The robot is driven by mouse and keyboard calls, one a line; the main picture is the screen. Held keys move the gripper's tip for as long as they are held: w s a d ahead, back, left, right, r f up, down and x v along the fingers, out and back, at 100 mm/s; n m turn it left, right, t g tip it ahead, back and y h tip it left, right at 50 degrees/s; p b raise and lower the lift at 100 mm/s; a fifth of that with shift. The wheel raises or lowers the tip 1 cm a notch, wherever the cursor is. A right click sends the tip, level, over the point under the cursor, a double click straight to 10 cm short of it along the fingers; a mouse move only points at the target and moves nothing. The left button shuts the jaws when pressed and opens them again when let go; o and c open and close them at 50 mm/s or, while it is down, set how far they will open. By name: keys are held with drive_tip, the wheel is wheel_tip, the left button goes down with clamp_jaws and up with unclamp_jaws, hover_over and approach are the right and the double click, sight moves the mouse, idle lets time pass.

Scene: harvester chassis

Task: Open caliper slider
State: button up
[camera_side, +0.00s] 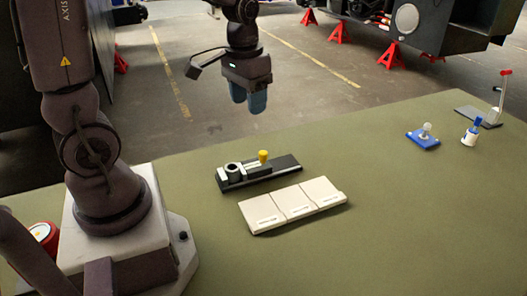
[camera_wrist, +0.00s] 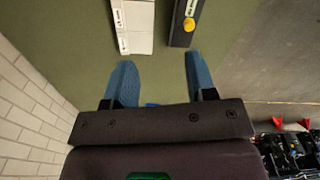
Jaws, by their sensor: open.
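The caliper is a black base (camera_side: 284,165) on the green table, with a grey slider part and ring (camera_side: 233,171) at its left and an upright yellow knob (camera_side: 263,156) near its middle. In the wrist view, part of its dark base (camera_wrist: 181,38) and the yellow knob (camera_wrist: 188,24) show at the top, right of centre; the rest is cut off by the frame. My gripper (camera_side: 248,103) hangs above and behind the caliper in the side view, apart from it. Its blue fingers (camera_wrist: 158,62) are spread and empty, pointing down.
White flat blocks with labels (camera_side: 292,205) lie right in front of the caliper. At the right stand a blue plate with a pale knob (camera_side: 423,138), a white-and-blue bottle (camera_side: 470,135) and a grey plate with a red-topped post (camera_side: 480,116). The table's middle right is clear.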

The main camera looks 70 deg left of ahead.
drive_tip(key=g, duration=0.1)
hover_over(265, 152)
drive_tip(key=s+d, duration=0.2)
drive_tip(key=s, duration=0.1)
wheel_tip(265, 152, down, 7)
drive_tip(key=w+a, duration=0.2)
drive_tip(key=w, duration=0.1)
wheel_tip(265, 152, down, 13)
drive_tip(key=shift+s+f, duration=0.15)
drive_tip(key=shift+f, duration=0.05)
clamp_jaws()
